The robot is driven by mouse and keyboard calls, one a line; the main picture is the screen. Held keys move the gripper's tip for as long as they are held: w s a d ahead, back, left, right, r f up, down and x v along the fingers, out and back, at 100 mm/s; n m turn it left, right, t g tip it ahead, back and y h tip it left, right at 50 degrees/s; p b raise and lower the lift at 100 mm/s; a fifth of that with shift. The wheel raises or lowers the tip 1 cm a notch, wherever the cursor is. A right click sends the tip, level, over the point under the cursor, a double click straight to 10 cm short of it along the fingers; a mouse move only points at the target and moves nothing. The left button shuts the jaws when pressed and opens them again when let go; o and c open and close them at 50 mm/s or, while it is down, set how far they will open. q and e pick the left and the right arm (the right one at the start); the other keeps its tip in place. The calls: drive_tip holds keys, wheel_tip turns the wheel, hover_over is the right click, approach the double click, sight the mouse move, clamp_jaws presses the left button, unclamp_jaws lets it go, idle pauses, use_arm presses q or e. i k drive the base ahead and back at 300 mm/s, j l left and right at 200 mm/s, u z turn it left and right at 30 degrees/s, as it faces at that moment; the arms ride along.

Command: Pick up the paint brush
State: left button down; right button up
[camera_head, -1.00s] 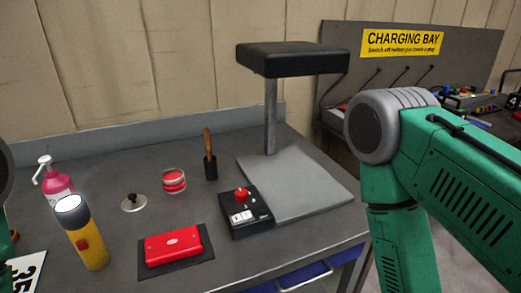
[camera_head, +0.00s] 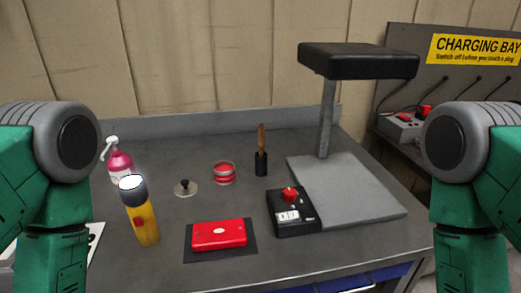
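The paint brush (camera_head: 261,142) has a brown wooden handle and stands upright, handle up, in a small black holder (camera_head: 261,163) toward the back middle of the grey table. Its bristles are hidden or merge with the dark holder. Both my green arms show at the left and right edges of the head view, with their grey joints level with the brush. Neither gripper is in view; both are cut off by the frame. Nothing touches the brush.
On the table (camera_head: 160,270) stand a red tin (camera_head: 223,173), a metal lid (camera_head: 186,188), a yellow torch (camera_head: 142,218), a pink pump bottle (camera_head: 120,165), a red case (camera_head: 219,234), a black control box (camera_head: 293,213) and a stand with a black overhanging top (camera_head: 358,61).

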sight(260, 128)
drive_tip(key=k+j+u, duration=0.25)
drive_tip(key=u, duration=0.2)
drive_tip(key=k+j+u, duration=0.25)
drive_tip(key=u, duration=0.25)
drive_tip(key=j, duration=0.1)
